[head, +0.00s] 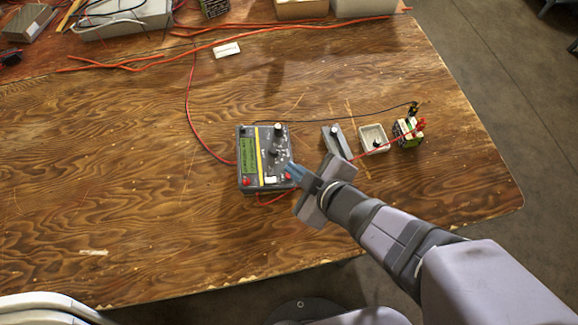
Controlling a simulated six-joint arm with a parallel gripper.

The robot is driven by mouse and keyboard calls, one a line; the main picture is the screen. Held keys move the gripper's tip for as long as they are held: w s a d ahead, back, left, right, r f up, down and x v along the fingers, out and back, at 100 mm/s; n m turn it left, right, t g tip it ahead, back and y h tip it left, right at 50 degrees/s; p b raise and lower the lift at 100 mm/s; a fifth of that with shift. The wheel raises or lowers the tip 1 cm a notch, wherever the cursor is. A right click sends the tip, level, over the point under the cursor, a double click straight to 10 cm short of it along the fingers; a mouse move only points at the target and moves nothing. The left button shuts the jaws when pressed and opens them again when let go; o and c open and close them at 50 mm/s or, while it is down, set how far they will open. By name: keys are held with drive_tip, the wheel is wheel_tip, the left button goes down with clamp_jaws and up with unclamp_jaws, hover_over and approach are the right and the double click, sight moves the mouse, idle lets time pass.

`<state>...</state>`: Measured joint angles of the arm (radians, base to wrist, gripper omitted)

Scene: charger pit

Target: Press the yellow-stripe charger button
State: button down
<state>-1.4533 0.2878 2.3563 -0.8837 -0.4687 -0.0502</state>
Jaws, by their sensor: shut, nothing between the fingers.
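The charger (243,130) is a dark grey box lying on the wooden table, with a green display (247,155) on its left side. A yellow stripe (260,160) runs down its face beside the display. Black knobs stand on the right part of the face. Near its lower edge are a red part (247,182), a white part (270,180) and another red part (288,177). My gripper (291,168) is shut and empty, its bluish fingertips at the charger's lower right edge, close to the right red part. I cannot tell whether they touch it.
A grey wedge-like block (338,143), a pale square dish (382,147) and a battery-like block (410,141) with black and red clips stand right of the charger. Red (189,110) and black (340,115) wires cross the table.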

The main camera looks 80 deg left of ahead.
drive_tip(key=r+p, duration=0.1)
drive_tip(key=p, duration=0.1)
drive_tip(key=r+p, duration=0.1)
drive_tip(key=r, duration=0.1)
drive_tip(key=w+r+p, duration=0.1)
drive_tip(key=r+p, duration=0.1)
drive_tip(key=shift+p, duration=0.3)
idle(0.8)
